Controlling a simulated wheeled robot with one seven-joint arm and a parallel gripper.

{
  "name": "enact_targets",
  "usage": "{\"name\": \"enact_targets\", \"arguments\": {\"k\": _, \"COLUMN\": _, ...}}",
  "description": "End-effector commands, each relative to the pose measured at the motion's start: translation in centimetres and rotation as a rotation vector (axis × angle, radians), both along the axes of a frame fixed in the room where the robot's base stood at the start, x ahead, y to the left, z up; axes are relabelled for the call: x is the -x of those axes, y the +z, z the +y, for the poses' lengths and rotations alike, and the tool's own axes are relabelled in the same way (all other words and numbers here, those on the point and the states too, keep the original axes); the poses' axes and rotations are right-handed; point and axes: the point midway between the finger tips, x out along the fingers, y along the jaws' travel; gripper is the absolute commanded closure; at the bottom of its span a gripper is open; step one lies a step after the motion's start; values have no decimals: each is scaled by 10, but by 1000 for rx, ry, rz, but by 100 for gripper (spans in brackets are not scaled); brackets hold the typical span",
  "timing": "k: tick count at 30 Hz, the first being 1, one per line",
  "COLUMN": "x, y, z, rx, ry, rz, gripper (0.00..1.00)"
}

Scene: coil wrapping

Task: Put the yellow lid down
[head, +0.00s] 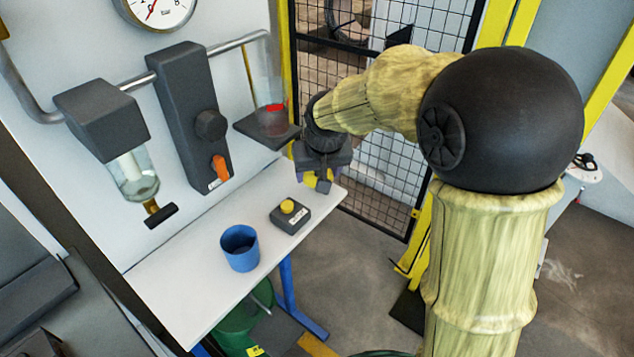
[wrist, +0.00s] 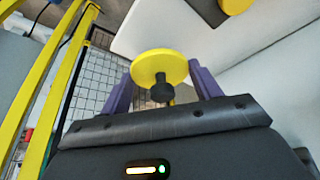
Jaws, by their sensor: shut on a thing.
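The yellow lid (wrist: 158,65) is a flat round disc with a black knob (wrist: 162,90). In the wrist view it sits between the two purple fingers of my gripper (wrist: 162,78), which is shut on it. In the head view my gripper (head: 320,177) is over the right end of the white table (head: 190,255). Only a bit of the lid (head: 310,180) shows there, below the gripper and partly hidden by it. I cannot tell how far the lid is above the table.
A blue cup (head: 240,249) and a dark box with a yellow button (head: 288,206) stand on the table, left of my gripper. A clear container with red inside (head: 271,119) is on a dark shelf close by. A mesh fence (head: 385,140) is behind. Table is bare left of the cup.

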Motion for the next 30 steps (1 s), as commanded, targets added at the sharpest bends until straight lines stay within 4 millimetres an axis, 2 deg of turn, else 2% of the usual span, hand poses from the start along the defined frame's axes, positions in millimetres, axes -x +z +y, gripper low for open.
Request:
{"name": "enact_targets", "arguments": {"k": 4, "x": 0, "y": -5, "z": 0, "rx": 0, "ry": 0, "rz": 2, "gripper": 59}}
{"name": "enact_targets", "arguments": {"k": 9, "x": 1, "y": -29, "z": 0, "rx": 2, "ry": 2, "rz": 5, "gripper": 59}}
{"name": "enact_targets", "arguments": {"k": 12, "x": -1, "y": -37, "z": 3, "rx": 1, "ry": 2, "rz": 4, "gripper": 59}}
{"name": "enact_targets", "arguments": {"k": 24, "x": -2, "y": -43, "z": 3, "rx": -1, "ry": 0, "rz": 0, "gripper": 59}}
{"name": "enact_targets", "arguments": {"k": 25, "x": -2, "y": -43, "z": 3, "rx": -1, "ry": 0, "rz": 0, "gripper": 35}}
{"name": "enact_targets", "arguments": {"k": 28, "x": -2, "y": -42, "z": 3, "rx": -1, "ry": 0, "rz": 0, "gripper": 16}}
{"name": "enact_targets", "arguments": {"k": 30, "x": -2, "y": -42, "z": 3, "rx": -1, "ry": 0, "rz": 0, "gripper": 15}}
